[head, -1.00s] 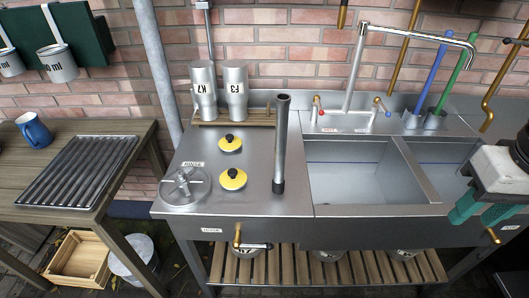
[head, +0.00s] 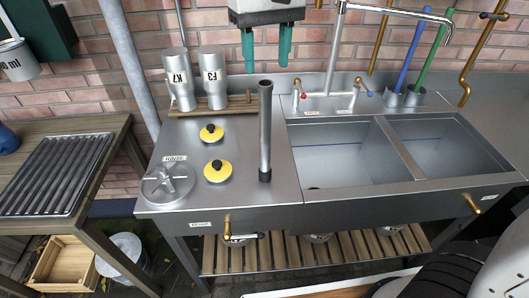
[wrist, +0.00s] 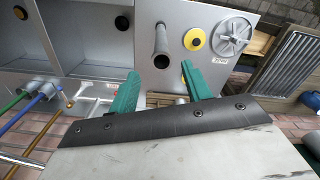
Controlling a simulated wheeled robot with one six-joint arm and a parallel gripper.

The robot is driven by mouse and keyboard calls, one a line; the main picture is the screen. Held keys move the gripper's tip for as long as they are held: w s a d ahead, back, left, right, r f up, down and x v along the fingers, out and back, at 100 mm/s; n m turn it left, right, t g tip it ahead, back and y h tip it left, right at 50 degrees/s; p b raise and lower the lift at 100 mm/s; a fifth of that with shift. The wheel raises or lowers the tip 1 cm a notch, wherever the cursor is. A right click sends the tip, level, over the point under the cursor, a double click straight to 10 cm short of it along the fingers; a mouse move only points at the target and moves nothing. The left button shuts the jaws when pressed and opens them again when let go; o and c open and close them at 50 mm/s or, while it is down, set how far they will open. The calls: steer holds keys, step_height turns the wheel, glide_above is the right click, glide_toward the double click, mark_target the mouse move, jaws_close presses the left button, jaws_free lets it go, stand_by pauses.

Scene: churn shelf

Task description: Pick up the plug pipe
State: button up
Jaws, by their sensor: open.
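The plug pipe (head: 265,130) is a dark grey metal tube standing upright on the steel counter, just left of the sink. In the wrist view the pipe (wrist: 160,45) shows end-on, beyond and between the green fingers. My gripper (head: 265,62) hangs above and behind the pipe near the brick wall, with its two green fingers pointing down. The fingers also show in the wrist view (wrist: 158,90), spread wide. My gripper is open, empty and apart from the pipe.
Two metal cups marked K7 (head: 181,82) and F3 (head: 213,78) stand on a wooden rack left of the pipe. Yellow knobbed lids (head: 218,171) lie nearby. A tap (head: 338,60) rises to the right. The double sink (head: 345,155) is empty.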

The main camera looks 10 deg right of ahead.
mark_target(266, 83)
steer(key=shift+w+a+f, duration=0.15)
steer(key=shift+a+f, duration=0.1)
steer(key=shift+a, duration=0.15)
steer(key=f, duration=0.7)
steer(key=shift+d+f, duration=0.15)
steer(key=shift+d, duration=0.15)
jaws_close()
